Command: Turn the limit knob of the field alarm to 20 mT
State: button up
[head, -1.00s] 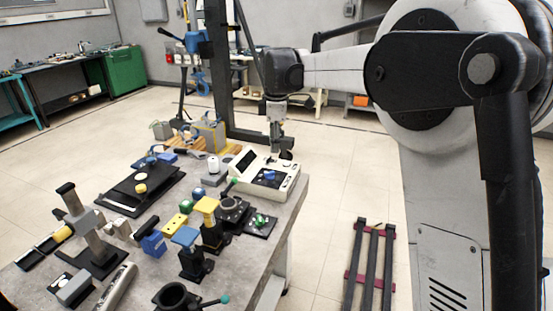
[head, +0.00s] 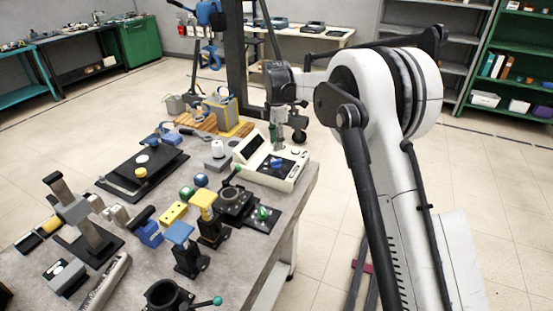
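A cream instrument box (head: 262,179) with a dark sloped screen stands at the far right corner of the table; it appears to be the field alarm. A blue knob (head: 277,163) is on its top face, and a small pale round control (head: 296,151) lies behind it to the right. Labels and scale marks are too small to read. My gripper (head: 279,146) points down over the rear of the box, behind the blue knob. I cannot tell whether it touches anything, and its fingers are too small to show their opening.
The grey table (head: 225,275) is crowded to the left and front: a black flat stage (head: 145,172), a black round mount (head: 235,203), a yellow-topped post (head: 205,205) and a blue-topped post (head: 182,240). A white cylinder (head: 217,148) stands left of the box. Open floor lies to the right.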

aim_at(276, 163)
notch_tip(276, 163, down, 8)
jog(key=shift+r, duration=0.1)
dwell(0.4)
grip_shut()
